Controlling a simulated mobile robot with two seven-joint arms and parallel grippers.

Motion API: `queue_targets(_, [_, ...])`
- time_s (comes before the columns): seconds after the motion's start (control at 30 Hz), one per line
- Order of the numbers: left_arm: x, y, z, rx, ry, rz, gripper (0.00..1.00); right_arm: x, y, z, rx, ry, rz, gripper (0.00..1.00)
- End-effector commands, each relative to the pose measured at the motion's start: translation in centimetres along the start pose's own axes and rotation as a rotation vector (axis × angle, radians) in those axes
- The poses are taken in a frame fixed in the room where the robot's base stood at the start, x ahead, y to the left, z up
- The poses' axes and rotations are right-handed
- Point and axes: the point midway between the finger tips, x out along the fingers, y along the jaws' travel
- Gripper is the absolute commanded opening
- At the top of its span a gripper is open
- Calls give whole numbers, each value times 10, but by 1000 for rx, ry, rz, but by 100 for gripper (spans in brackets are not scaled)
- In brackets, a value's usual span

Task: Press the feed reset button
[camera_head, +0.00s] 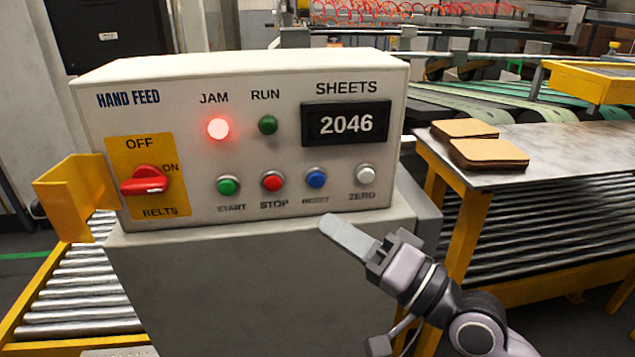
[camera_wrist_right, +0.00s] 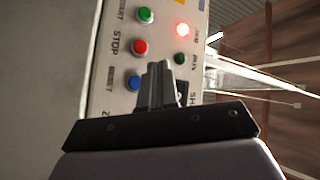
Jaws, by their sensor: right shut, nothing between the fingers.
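The blue RESET button (camera_head: 316,178) is on the front of the white HAND FEED control box (camera_head: 250,120), between the red STOP button (camera_head: 272,181) and the white ZERO button (camera_head: 366,174). My right gripper (camera_head: 333,226) is shut and empty, in front of the box, with its tip a little below the RESET label in the head view. In the right wrist view the fingers (camera_wrist_right: 159,80) point at the panel, and the blue button (camera_wrist_right: 134,83) shows just left of them. A gap to the panel cannot be judged exactly. My left gripper is not in view.
The JAM lamp (camera_head: 218,128) glows red and the RUN lamp (camera_head: 267,125) is dark green. The display (camera_head: 346,124) reads 2046. A red belt switch (camera_head: 146,181) sits at left, the green START button (camera_head: 228,186) beside STOP. A table (camera_head: 560,145) with sheet stacks (camera_head: 488,154) stands right.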

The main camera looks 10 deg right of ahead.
Motion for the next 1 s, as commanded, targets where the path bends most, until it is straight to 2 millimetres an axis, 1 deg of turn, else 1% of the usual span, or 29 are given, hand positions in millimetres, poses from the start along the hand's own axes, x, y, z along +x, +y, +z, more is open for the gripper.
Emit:
queue_targets(0.3, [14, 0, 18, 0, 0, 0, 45, 30, 25, -21, -1, 1, -2, 0])
queue_targets(0.5, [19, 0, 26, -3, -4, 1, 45, 46, 36, -33, -1, 0, -1, 0])
queue_targets(0.7, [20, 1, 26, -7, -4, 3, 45, 54, 40, -39, -1, -1, 0, 0])
queue_targets(1.0, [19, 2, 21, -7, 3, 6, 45, 55, 40, -40, 0, -1, 0, 0])
